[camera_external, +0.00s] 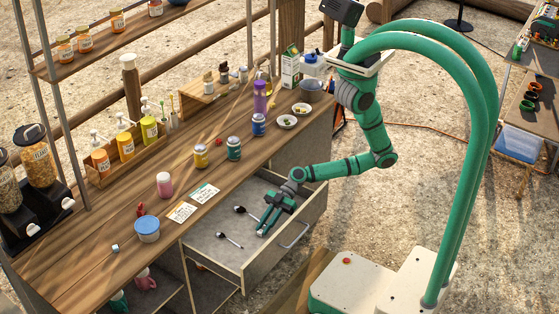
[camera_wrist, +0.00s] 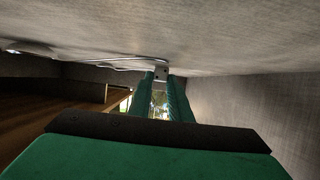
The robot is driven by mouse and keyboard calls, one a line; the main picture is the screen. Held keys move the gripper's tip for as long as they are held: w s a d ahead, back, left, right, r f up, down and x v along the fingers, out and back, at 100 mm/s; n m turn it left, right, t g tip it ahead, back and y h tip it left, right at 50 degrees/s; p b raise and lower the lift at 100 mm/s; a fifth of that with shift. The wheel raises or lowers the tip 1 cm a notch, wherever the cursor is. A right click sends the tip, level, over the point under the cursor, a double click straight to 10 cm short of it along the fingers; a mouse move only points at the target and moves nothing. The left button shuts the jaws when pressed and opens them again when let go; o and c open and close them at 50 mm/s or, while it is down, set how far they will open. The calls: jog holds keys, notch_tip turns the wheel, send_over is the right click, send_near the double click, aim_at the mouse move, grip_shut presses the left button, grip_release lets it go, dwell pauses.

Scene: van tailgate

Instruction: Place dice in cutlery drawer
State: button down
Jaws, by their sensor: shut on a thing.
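My gripper (camera_external: 262,230) is low inside the drawer, to the right of the spoons. In the wrist view my gripper (camera_wrist: 162,80) is shut on a small pale die (camera_wrist: 161,73) at the fingertips. The die is very close to the drawer floor (camera_wrist: 230,40); I cannot tell whether it touches. The outside view does not show the die clearly. Spoon metal (camera_wrist: 120,62) shows left of the fingertips in the wrist view.
The drawer's side wall (camera_wrist: 240,110) is close to my gripper. On the wooden counter (camera_external: 90,275) stand a blue-lidded tub (camera_external: 147,229), a small pale-blue cube (camera_external: 116,248), cards (camera_external: 181,212), a pink-bodied jar (camera_external: 164,185) and several other jars and bottles.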

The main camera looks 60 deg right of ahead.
jog(key=c, duration=1.6)
grip_release()
jog(key=shift+f, duration=0.1)
jog(key=shift+c, duration=0.2)
jog(key=v, duration=0.5)
jog(key=shift+d, duration=0.15)
notch_tip(320, 180, up, 7)
